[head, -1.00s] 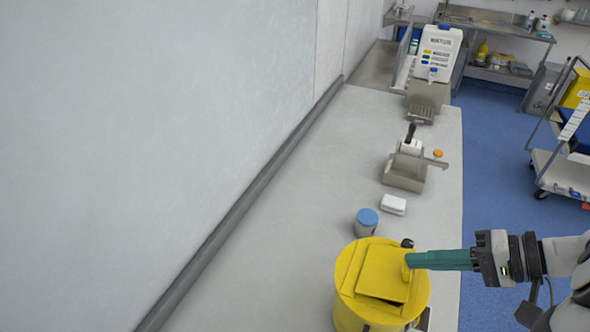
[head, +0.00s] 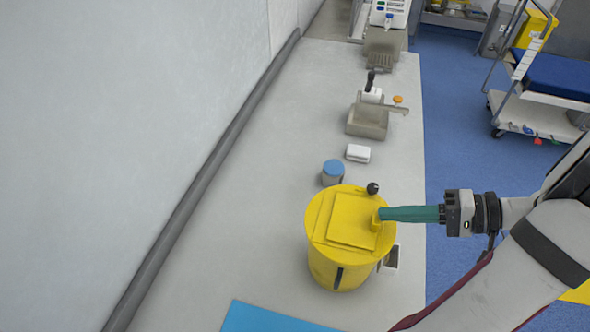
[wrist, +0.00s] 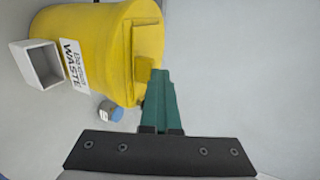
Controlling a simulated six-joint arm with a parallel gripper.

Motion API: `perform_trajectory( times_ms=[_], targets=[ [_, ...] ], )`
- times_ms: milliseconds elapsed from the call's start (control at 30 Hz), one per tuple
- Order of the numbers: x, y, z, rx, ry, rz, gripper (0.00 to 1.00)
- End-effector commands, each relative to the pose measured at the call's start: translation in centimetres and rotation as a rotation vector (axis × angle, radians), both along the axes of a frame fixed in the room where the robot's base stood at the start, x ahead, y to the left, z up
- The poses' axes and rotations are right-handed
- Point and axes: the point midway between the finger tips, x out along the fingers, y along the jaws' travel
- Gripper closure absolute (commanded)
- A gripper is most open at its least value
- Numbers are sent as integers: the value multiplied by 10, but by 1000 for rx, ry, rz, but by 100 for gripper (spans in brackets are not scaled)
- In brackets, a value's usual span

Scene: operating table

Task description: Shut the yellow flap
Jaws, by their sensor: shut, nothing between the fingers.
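The yellow flap (head: 347,215) is a square panel on top of the round yellow waste bin (head: 335,266). In the head view it lies flat or nearly flat on the lid; I cannot tell whether a small gap is left. A small yellow tab stands at its right edge. My gripper (head: 382,213), with teal fingers, is shut and empty, its tips at this tab, apparently touching it. In the wrist view the bin's WASTE label (wrist: 73,64) shows, and the gripper (wrist: 160,75) ends against the lid side, beside the flap (wrist: 147,40).
A blue-capped jar (head: 333,172) stands just behind the bin, with a black knob (head: 372,188) near the lid. A white box (head: 358,153) and a grey holder (head: 367,122) stand farther back. A blue mat (head: 265,318) lies in front. The table left of the bin is clear.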

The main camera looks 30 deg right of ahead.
Motion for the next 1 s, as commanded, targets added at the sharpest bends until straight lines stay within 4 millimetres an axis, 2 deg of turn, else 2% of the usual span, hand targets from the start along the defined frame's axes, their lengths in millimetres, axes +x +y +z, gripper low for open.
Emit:
perform_trajectory(
  times_ms=[267,633,733,800,1000],
  targets=[
    [-1,0,-1,-5,4,4,100],
    [-1,0,19,-4,3,3,100],
    [-1,0,34,-8,4,3,100],
    [-1,0,52,-10,4,4,100],
    [-42,-41,69,-4,6,0,100]
  ],
)
